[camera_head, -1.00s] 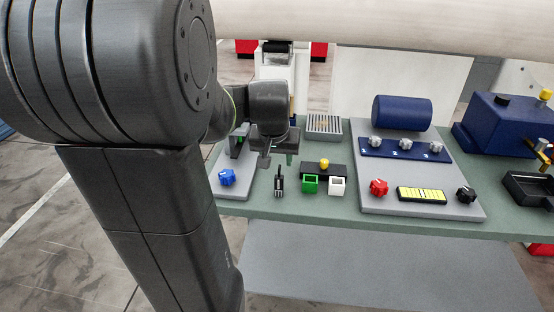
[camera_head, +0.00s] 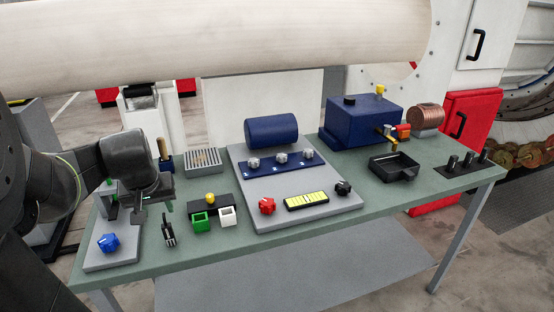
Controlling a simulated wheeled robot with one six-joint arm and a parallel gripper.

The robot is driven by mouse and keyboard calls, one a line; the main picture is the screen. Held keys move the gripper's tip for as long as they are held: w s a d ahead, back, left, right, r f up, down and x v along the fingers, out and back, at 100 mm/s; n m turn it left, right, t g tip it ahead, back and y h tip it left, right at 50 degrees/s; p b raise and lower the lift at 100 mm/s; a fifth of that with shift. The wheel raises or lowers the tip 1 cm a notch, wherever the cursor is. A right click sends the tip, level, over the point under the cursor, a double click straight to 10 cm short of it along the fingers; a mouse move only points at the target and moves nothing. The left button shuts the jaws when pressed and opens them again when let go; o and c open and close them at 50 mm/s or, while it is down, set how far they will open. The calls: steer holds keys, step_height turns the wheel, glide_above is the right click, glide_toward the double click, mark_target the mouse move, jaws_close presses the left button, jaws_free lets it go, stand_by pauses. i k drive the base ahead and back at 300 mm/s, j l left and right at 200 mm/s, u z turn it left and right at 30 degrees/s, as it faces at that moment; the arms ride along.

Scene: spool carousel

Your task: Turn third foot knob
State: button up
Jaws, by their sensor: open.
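A blue motor-like cylinder (camera_head: 271,131) lies on a grey plate (camera_head: 330,210). Along its front runs a dark blue foot strip (camera_head: 268,168) with three grey knobs: left (camera_head: 253,162), middle (camera_head: 282,158) and right (camera_head: 308,154). Small pale marks sit below the knobs, too small to read. My gripper (camera_head: 153,203) is open and empty, pointing down at the left of the table. It is well left of the foot knobs and touches none of them. The knobs are in full view.
The green table (camera_head: 380,205) also holds a blue knob (camera_head: 108,242), a black clip (camera_head: 168,234), green (camera_head: 200,221) and white (camera_head: 227,216) boxes, a red knob (camera_head: 267,206), a yellow display (camera_head: 306,202), a black knob (camera_head: 343,188), a blue box (camera_head: 362,122) and a black tray (camera_head: 393,168).

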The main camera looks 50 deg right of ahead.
mark_target(308, 152)
steer(key=l+z, duration=0.2)
steer(key=l, duration=2.7)
steer(key=k, duration=0.05)
